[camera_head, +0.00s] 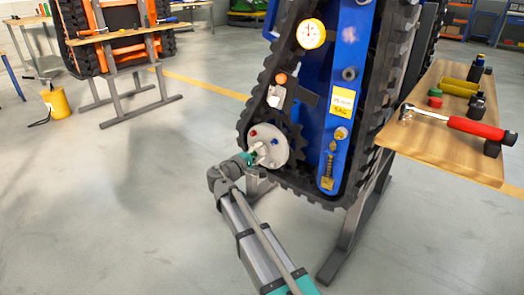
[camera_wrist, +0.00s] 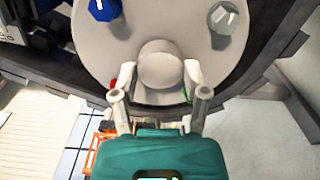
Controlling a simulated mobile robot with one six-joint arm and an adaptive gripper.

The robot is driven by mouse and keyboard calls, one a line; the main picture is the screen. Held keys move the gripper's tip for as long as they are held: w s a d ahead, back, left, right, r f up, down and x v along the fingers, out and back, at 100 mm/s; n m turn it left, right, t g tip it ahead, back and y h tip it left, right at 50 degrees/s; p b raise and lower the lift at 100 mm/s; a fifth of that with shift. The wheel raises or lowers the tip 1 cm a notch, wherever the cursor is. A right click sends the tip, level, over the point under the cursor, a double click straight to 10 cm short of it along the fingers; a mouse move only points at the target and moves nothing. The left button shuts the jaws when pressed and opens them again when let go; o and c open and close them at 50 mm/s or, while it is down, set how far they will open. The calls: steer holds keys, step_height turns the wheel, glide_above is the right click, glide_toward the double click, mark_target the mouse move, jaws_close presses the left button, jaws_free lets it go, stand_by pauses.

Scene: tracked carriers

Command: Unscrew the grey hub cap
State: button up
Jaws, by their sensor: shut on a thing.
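The grey hub cap (camera_wrist: 163,66) is a smooth, rounded knob standing out from the pale round hub plate (camera_wrist: 85,55). In the head view the hub plate (camera_head: 272,158) sits low on the blue tracked carrier (camera_head: 345,60). My gripper (camera_wrist: 160,78) is shut on the rounded cap, one finger on each side. In the head view my gripper (camera_head: 257,153) reaches the plate from the lower left, and its fingers hide much of the cap. I cannot tell whether the cap has turned.
Around the cap sit a blue knob (camera_wrist: 103,9), a grey faceted knob (camera_wrist: 228,17), and partly hidden red (camera_wrist: 118,82) and green pieces. Black track (camera_head: 247,115) surrounds the plate. A wooden bench (camera_head: 440,150) with a red-handled wrench (camera_head: 470,127) stands right.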

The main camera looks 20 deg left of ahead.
steer(key=n, duration=0.5)
steer(key=shift+w, duration=0.1)
steer(key=shift+n, duration=2.2)
steer(key=o, duration=1.1)
steer(key=m, duration=0.3)
steer(key=shift+m, duration=0.4)
steer(key=m, duration=0.4)
steer(key=shift+m, duration=1)
